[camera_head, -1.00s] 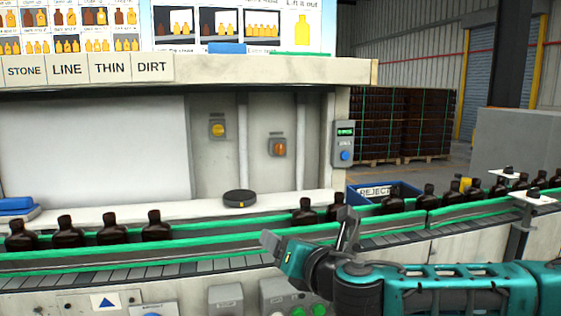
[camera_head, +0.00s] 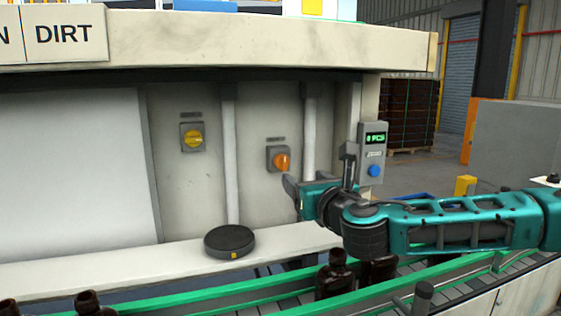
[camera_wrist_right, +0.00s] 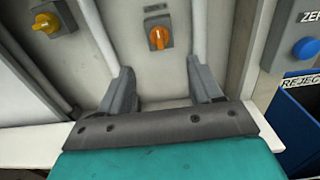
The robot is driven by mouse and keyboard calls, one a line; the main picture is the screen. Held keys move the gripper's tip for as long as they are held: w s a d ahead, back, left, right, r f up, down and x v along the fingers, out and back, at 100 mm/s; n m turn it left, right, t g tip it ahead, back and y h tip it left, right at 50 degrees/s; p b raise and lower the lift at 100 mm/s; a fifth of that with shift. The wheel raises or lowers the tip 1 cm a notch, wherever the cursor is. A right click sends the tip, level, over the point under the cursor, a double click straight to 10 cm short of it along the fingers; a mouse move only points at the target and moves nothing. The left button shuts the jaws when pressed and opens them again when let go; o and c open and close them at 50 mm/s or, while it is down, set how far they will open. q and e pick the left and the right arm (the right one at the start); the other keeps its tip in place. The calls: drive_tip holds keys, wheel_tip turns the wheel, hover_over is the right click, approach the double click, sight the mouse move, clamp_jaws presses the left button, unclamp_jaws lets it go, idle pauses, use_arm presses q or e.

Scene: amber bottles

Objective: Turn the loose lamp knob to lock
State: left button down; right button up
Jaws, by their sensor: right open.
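Two knobs sit on grey plates on the back panel. The yellow knob (camera_head: 193,138) is on the left, and the orange knob (camera_head: 282,161) is on the right. Their labels are too small to read, and I cannot tell which is loose. My right gripper (camera_head: 318,170) is open and empty, in front of the panel just right of and below the orange knob. In the right wrist view the orange knob (camera_wrist_right: 158,38) shows beyond the open fingers (camera_wrist_right: 163,82), apart from them. The yellow knob (camera_wrist_right: 46,23) is at upper left there. My left gripper is not in view.
A grey box with a blue button (camera_head: 375,171) is right of my gripper. A black round puck (camera_head: 229,242) lies on the white ledge (camera_head: 120,266). Dark bottles (camera_head: 335,275) stand on the green-railed conveyor below my arm. A blue reject bin (camera_wrist_right: 300,112) is at right.

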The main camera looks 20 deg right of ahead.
sight(285, 163)
drive_tip(key=w, duration=1.2)
drive_tip(key=shift+w+a+p, duration=0.1)
drive_tip(key=shift+a+p, duration=0.1)
drive_tip(key=shift+p, duration=0.15)
drive_tip(key=c, duration=1)
drive_tip(key=shift+c, duration=0.2)
drive_tip(key=m, duration=0.3)
drive_tip(key=shift+m, duration=2)
